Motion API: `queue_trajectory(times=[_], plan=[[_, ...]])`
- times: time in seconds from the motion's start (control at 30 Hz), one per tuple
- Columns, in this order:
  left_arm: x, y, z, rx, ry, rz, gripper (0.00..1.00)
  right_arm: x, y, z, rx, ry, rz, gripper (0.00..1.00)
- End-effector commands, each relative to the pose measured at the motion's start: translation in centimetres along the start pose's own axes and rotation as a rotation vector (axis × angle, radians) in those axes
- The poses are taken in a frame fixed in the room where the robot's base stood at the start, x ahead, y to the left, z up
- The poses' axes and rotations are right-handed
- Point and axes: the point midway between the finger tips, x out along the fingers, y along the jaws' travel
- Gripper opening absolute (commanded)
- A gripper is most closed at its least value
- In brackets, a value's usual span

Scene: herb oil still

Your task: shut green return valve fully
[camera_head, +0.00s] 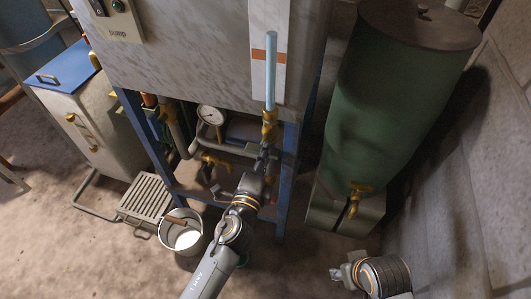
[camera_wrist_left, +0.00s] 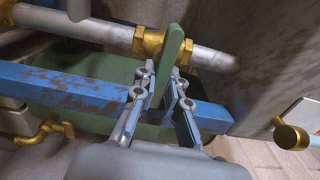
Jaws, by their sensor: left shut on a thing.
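The green return valve shows in the left wrist view as a green lever (camera_wrist_left: 172,60) on a brass valve body (camera_wrist_left: 149,42), set in a grey pipe (camera_wrist_left: 100,30). The lever lies crosswise to the pipe in that picture. My left gripper (camera_wrist_left: 161,88) is shut on the lever, one finger on each side of it. In the head view my left gripper (camera_head: 264,158) is at the front of the blue frame, below the sight tube, and hides the lever. My right gripper (camera_head: 342,273) is low at the right, away from the valve; its jaws are unclear.
A blue frame rail (camera_wrist_left: 75,88) runs close behind my left fingers. A green tank (camera_head: 385,110) with a brass tap (camera_head: 358,190) stands to the right. A pressure gauge (camera_head: 211,115) is left of the gripper. A bucket (camera_head: 183,240) stands on the floor.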

Motion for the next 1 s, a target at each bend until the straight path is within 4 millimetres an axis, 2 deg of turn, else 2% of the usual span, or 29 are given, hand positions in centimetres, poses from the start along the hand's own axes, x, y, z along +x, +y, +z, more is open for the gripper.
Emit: queue_trajectory(times=[0.2,0.23,0.33,0.73,0.87,1.0], plan=[[0.0,0.2,0.0,0.004,0.001,0.003,0.00,-0.1,0.0,-0.1,0.000,0.005,0.000,0.40],[0.0,0.2,-0.1,0.004,0.001,0.003,0.17,-0.1,0.0,-0.2,0.000,0.006,0.000,0.40],[0.0,0.2,0.0,0.003,0.001,0.003,0.35,-0.2,0.0,-0.2,0.000,0.008,-0.001,0.40],[-0.6,0.1,0.0,0.000,0.000,0.002,0.35,-0.3,-0.1,-0.4,0.001,0.012,-0.003,0.40],[-2.4,0.2,0.0,-0.001,0.000,0.004,0.35,-0.2,-0.1,-0.3,0.000,0.010,-0.002,0.40],[-5.3,0.2,-0.1,-0.002,0.000,0.005,0.35,-0.2,-0.1,-0.2,0.000,0.009,-0.001,0.40]])
